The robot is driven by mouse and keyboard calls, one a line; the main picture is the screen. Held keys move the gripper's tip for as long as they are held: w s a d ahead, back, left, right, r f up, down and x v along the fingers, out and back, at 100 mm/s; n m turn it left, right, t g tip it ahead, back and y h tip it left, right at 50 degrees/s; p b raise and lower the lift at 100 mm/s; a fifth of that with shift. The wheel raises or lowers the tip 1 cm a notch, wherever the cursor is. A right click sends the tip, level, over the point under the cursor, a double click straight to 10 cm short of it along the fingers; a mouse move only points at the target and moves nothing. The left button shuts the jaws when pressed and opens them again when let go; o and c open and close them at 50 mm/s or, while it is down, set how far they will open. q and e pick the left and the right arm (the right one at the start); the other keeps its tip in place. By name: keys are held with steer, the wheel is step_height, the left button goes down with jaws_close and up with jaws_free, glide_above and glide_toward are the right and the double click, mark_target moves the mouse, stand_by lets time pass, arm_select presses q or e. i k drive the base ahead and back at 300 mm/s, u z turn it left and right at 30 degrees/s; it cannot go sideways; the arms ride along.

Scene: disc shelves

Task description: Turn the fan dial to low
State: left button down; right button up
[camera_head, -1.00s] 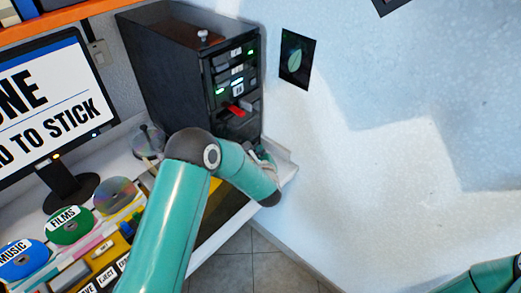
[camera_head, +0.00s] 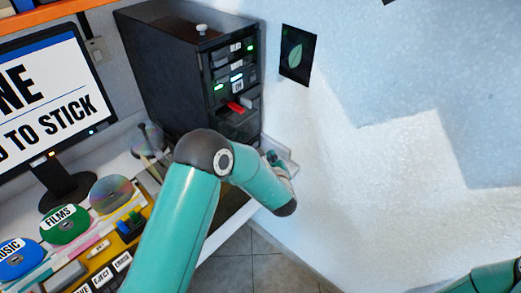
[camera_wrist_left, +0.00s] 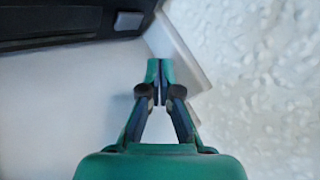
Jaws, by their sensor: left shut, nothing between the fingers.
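A black tower (camera_head: 165,75) stands on the white desk by the wall. A small pale knob (camera_head: 202,29) sits on its top; I cannot tell whether it is the fan dial, and no setting mark is readable. The tower's front has labelled slots, green lights and a red piece (camera_head: 235,107). My left gripper (camera_head: 272,157) is low, in front of the tower's lower right corner, partly hidden by my forearm. In the left wrist view my left gripper (camera_wrist_left: 159,72) is shut and empty over the desk's corner, just short of the tower's dark lower edge (camera_wrist_left: 70,22).
The wall with a leaf poster (camera_head: 295,55) is close on the right. A monitor (camera_head: 45,95) stands at left. Discs, including a green one (camera_head: 65,224), and a yellow tray (camera_head: 143,205) cover the desk's front. The desk's raised edge (camera_wrist_left: 185,55) is beside my left gripper.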

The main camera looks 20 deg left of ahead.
mark_target(201, 28)
steer(key=k, duration=1)
